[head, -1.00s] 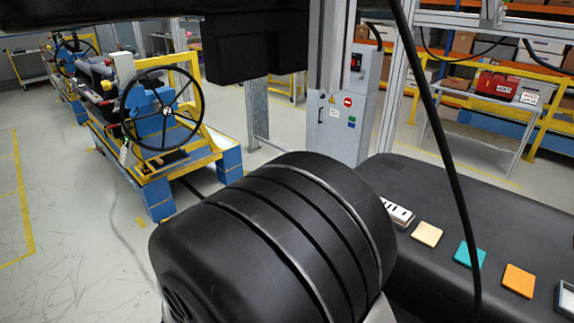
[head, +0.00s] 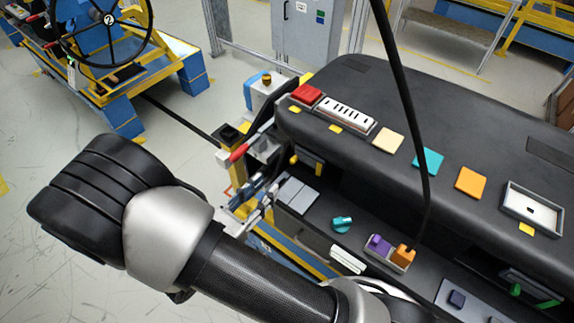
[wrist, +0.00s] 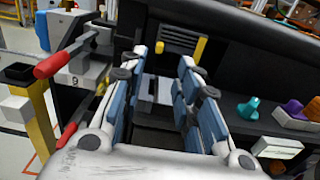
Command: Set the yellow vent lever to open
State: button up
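The yellow vent lever (wrist: 199,49) stands at the right side of a dark slatted vent (wrist: 178,39) in the wrist view. It is nearly upright, its top leaning slightly right. In the head view the vent (head: 307,160) is small, with yellow bits at both sides; I cannot tell which is the lever. My gripper (wrist: 164,76) is open, its blue-and-white fingers spread wide with nothing between them. It faces the vent from a short distance, and the lever shows beyond the right finger, apart from it. In the head view my gripper (head: 254,201) is partly hidden.
A red-handled clamp (wrist: 62,62) is close left of my gripper. A teal knob (wrist: 248,107) and purple and orange switches (wrist: 293,108) are to the right. The dashboard overhang (head: 350,100) lies above the recessed panel. A black cable (head: 405,110) hangs across the head view.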

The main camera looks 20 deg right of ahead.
aim_at(291, 162)
jog(key=b+x, duration=0.1)
jog(key=x, duration=0.9)
grip_shut()
dwell(0.5)
